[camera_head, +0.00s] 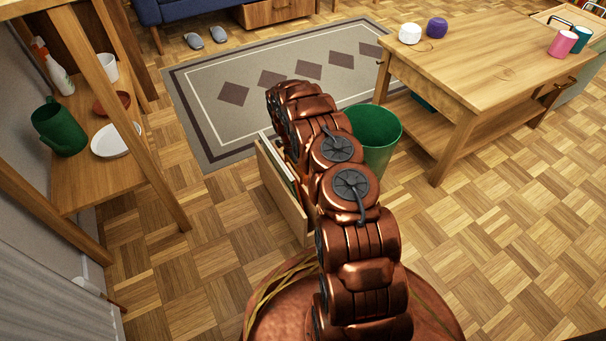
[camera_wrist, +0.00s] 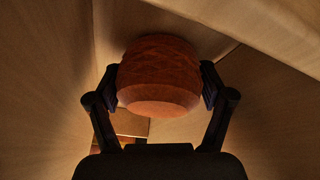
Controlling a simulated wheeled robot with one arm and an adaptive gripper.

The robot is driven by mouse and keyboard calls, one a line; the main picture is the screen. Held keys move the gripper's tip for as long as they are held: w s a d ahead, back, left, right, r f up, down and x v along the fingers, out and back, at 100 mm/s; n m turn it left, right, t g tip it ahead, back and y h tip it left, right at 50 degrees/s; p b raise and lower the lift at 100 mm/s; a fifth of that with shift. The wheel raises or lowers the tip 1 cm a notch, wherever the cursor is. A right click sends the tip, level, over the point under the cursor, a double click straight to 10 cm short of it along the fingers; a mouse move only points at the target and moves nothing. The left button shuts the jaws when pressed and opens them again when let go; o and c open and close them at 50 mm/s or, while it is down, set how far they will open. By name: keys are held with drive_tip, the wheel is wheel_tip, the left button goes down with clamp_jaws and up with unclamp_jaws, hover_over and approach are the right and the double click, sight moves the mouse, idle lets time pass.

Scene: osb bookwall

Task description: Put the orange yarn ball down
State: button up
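The orange yarn ball (camera_wrist: 160,65) is in the wrist view, upper middle, between the two dark fingers of my gripper (camera_wrist: 160,84). The fingers press against its left and right sides. Pale wooden panels of a box (camera_wrist: 55,70) surround the ball and gripper. Whether the ball touches the box's bottom I cannot tell. In the head view, my copper arm reaches down toward an open wooden box (camera_head: 283,195) on the floor and hides the gripper and the ball.
A green bin (camera_head: 377,135) stands right of the box. A wooden table (camera_head: 490,65) at the right holds a white ball (camera_head: 411,33), a purple ball (camera_head: 437,27) and mugs. A shelf (camera_head: 85,190) with dishes stands at the left. The parquet floor in the right foreground is clear.

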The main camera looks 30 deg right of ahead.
drive_tip(key=shift+r, duration=0.1)
idle(0.3)
drive_tip(key=p+v, duration=0.3)
drive_tip(key=v, duration=0.4)
drive_tip(key=shift+w+r+p, duration=0.15)
drive_tip(key=shift+r+p, duration=0.15)
